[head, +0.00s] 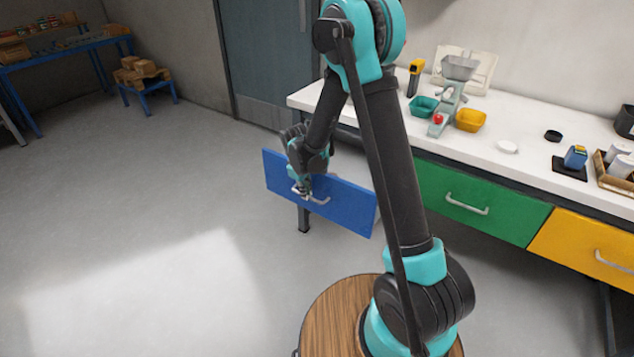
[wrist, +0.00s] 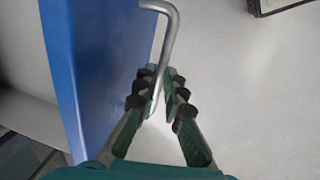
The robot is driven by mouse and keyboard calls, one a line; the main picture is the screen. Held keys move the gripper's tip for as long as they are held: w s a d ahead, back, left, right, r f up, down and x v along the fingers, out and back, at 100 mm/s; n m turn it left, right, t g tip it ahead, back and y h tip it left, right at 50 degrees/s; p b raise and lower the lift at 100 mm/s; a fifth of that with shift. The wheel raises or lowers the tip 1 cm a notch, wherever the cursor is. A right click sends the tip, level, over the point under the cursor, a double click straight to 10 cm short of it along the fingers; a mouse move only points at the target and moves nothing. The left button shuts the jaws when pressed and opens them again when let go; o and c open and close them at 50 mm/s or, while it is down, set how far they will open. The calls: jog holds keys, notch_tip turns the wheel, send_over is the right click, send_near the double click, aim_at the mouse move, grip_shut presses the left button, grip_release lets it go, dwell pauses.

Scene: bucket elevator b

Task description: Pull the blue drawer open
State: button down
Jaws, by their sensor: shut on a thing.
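The blue drawer (head: 345,205) has its front standing out from the white bench, ahead of the line of the green drawer front. The blue front also fills the left of the wrist view (wrist: 90,70). Its silver bar handle (wrist: 168,35) runs down between my fingers. My gripper (head: 302,188) is shut on that handle, near its left end in the head view. In the wrist view, my gripper (wrist: 160,88) has its padded fingers on both sides of the bar. The drawer's inside is hidden from both views.
The green drawer (head: 480,205) and yellow drawer (head: 585,245) sit closed under the white bench top (head: 480,140). The floor left of the blue drawer is clear.

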jog(key=shift+s+a, duration=0.75)
jog(key=shift+s, duration=0.25)
jog(key=shift+s+a, duration=0.7)
jog(key=shift+s, duration=0.25)
jog(key=c, duration=1.6)
grip_release()
notch_tip(320, 180, up, 12)
jog(key=s+a, duration=0.1)
jog(key=s, duration=0.1)
jog(key=shift+a, duration=0.15)
jog(key=shift+f, duration=0.1)
